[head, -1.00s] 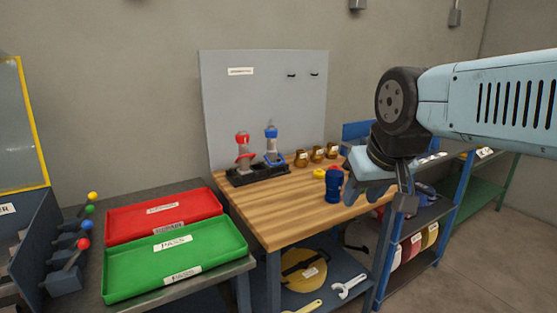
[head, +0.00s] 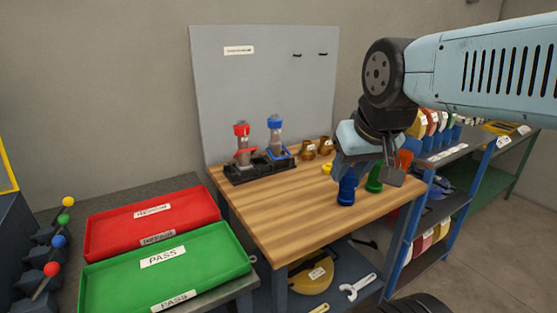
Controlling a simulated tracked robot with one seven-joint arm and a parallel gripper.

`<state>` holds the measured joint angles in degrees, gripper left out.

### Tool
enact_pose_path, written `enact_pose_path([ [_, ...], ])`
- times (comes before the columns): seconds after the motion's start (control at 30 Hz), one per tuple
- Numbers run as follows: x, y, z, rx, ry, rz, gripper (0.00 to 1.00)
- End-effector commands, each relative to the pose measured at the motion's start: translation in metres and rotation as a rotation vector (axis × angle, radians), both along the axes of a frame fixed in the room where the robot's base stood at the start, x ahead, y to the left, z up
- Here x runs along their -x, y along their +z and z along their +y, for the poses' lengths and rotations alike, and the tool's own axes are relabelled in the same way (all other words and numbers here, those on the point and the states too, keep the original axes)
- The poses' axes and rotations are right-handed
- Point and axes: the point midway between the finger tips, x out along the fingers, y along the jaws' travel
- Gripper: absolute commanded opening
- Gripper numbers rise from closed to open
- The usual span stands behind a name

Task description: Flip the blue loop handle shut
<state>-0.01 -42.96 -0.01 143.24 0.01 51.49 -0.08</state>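The blue-capped pump unit (head: 275,133) stands upright in a black base (head: 248,172) at the back of the wooden bench. The blue loop handle (head: 280,155) is low on its front; its exact angle is too small to tell. A red-capped unit (head: 242,143) with a red loop stands left of it in the same base. My gripper (head: 365,180) points down over the right part of the bench, to the right of the blue unit and apart from it. Its fingers look spread, with nothing seen held between them.
A blue bottle-shaped piece (head: 347,188) and a green piece (head: 374,180) show by my fingers. Brass fittings (head: 308,149) and a yellow piece (head: 327,168) lie near the base. Red (head: 150,222) and green trays (head: 165,265) are left. The bench's front left (head: 265,210) is clear.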

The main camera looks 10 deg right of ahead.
Motion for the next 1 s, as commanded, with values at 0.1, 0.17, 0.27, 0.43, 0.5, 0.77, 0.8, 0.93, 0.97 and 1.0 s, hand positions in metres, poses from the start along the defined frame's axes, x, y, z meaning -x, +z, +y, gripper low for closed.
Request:
enact_pose_path([
  [0.1, -0.01, -0.001, 0.001, 0.006, 0.023, -0.011, 0.39],
  [0.17, -0.021, -0.004, 0.004, 0.016, 0.053, -0.026, 0.39],
  [0.27, -0.049, -0.01, 0.007, 0.042, 0.121, -0.067, 0.39],
  [0.43, -0.109, -0.026, 0.011, 0.122, 0.266, -0.167, 0.39],
  [0.5, -0.132, -0.034, 0.012, 0.162, 0.321, -0.209, 0.39],
  [0.77, -0.21, -0.067, 0.016, 0.349, 0.501, -0.357, 0.39],
  [0.8, -0.221, -0.073, 0.016, 0.382, 0.525, -0.378, 0.39],
  [0.93, -0.252, -0.093, 0.017, 0.502, 0.601, -0.44, 0.39],
  [0.97, -0.259, -0.097, 0.018, 0.531, 0.617, -0.454, 0.39],
  [1.0, -0.267, -0.104, 0.018, 0.573, 0.639, -0.47, 0.39],
])
